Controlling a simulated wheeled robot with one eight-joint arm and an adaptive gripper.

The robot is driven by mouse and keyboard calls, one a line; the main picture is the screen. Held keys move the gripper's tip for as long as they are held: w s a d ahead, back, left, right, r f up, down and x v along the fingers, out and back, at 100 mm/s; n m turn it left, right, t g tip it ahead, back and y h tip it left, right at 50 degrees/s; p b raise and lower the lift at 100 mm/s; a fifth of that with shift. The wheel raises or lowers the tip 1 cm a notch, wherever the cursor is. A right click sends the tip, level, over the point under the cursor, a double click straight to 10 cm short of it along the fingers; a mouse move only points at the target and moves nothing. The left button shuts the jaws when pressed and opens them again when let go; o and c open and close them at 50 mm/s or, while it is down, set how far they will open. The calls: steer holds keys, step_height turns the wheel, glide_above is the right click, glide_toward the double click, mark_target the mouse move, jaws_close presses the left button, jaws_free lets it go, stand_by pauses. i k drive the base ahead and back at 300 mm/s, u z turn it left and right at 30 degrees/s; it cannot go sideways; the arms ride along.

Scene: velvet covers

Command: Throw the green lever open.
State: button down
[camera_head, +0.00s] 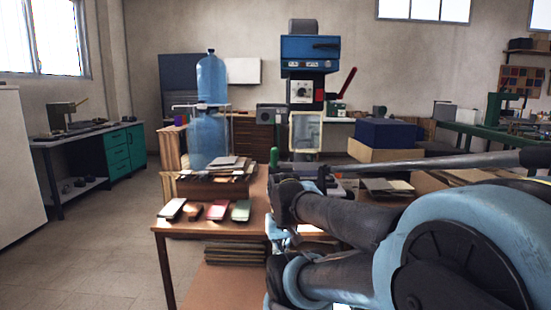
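A green upright grip (274,158), which looks like the green lever's handle, stands above the back of the wooden work table (262,192), just left of the blue-headed machine's column. Its lower end and what it joins are partly hidden by my arm. My blue and black arm fills the lower right of the view and reaches left to the table. The dark end of my arm is below and just right of the green grip in the picture.
Small covers (241,210) lie along the table's front left. Stacked boards (235,254) lie below. A blue-headed machine (310,50) with a red lever (348,83) stands behind. A dark bar (430,164) crosses above my arm. The floor at left (100,220) is clear.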

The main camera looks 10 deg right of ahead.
mark_target(274, 150)
steer(key=u, duration=2.4)
steer(key=k, duration=1.4)
steer(key=z, duration=2.2)
